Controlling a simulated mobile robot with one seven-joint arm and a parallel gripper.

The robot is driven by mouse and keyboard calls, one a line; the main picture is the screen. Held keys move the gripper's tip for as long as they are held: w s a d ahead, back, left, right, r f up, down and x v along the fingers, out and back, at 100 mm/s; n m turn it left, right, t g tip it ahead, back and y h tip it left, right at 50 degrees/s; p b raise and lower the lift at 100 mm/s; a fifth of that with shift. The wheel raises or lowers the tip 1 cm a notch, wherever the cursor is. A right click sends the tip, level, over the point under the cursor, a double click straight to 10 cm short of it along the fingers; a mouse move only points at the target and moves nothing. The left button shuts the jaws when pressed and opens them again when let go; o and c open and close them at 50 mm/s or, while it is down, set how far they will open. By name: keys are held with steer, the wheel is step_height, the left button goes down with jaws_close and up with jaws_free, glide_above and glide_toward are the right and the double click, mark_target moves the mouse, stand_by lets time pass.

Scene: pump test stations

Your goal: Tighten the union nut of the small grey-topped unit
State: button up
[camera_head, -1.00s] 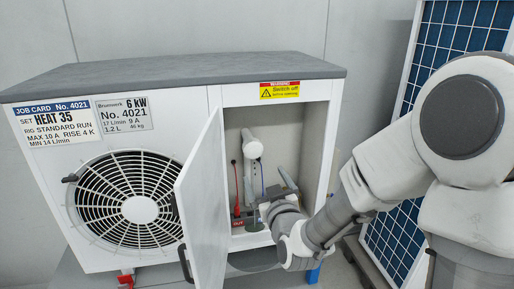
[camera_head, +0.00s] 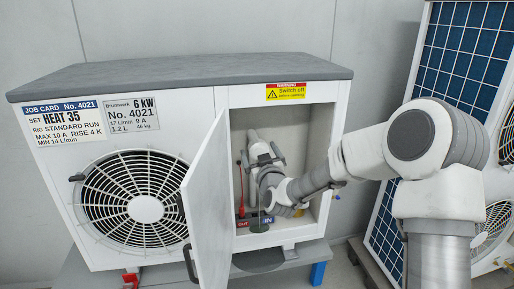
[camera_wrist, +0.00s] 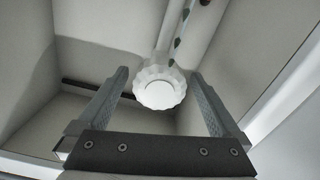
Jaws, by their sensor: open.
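The grey-topped unit (camera_head: 180,72) stands on a bench with its door (camera_head: 207,195) swung open. Inside its compartment my gripper (camera_head: 262,158) is raised in front of a grey-white pipe fitting, which it partly hides in the head view. In the wrist view a white, ribbed round nut (camera_wrist: 160,88) sits on a white pipe (camera_wrist: 178,35). My gripper (camera_wrist: 160,100) is open, with one finger on each side of the nut. Clear gaps show between the nut and both fingers. Whether the fingers reach to the nut's depth, I cannot tell.
A yellow warning label (camera_head: 286,92) is above the opening. A red lever (camera_head: 241,190) and the OUT and IN labels (camera_head: 266,219) are low in the compartment. The compartment walls are close around my gripper. A blue solar panel (camera_head: 440,75) leans at the right.

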steer(key=shift+x, duration=1.6)
steer(key=shift+c, duration=0.3)
steer(key=c, duration=1.3)
steer(key=shift+o, duration=0.2)
steer(key=shift+f+b, duration=0.1)
steer(key=shift+b, duration=0.25)
steer(key=shift+s+a+m+b, duration=0.1)
steer(key=shift+m+b, duration=3.6)
steer(key=shift+m, duration=0.4)
steer(key=shift+a+m+b, duration=0.1)
steer(key=shift+m+b, duration=3.6)
steer(key=shift+m, duration=0.4)
steer(key=shift+r, duration=0.25)
